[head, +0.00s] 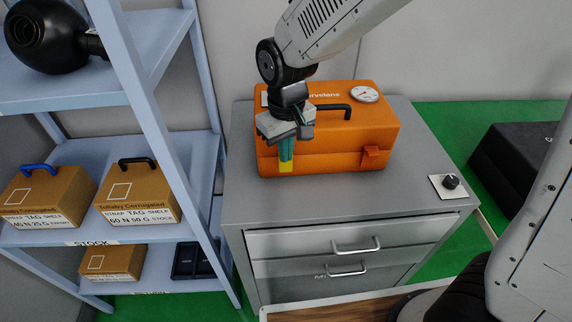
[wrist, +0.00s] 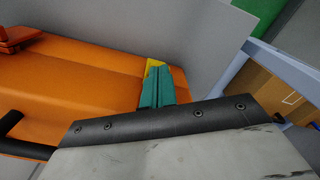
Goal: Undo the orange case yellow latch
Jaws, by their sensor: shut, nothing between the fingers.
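The orange case (head: 330,150) stands closed on a grey drawer cabinet, with a black handle and a round dial on its lid. Its yellow latch (head: 286,167) is on the front face at the left; only its lower part shows below my fingers. The latch also shows as a small yellow patch in the wrist view (wrist: 154,65). My gripper (head: 286,156) has teal fingers that are shut and point down in front of the latch. I cannot tell whether they touch it. An orange latch (head: 373,157) sits at the right of the case front.
The grey cabinet top (head: 345,198) is clear in front of the case. A black knob (head: 450,182) on a white plate is at its right edge. A blue-grey shelf rack (head: 165,120) with several cardboard boxes stands close on the left. A dark box (head: 520,160) is at the right.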

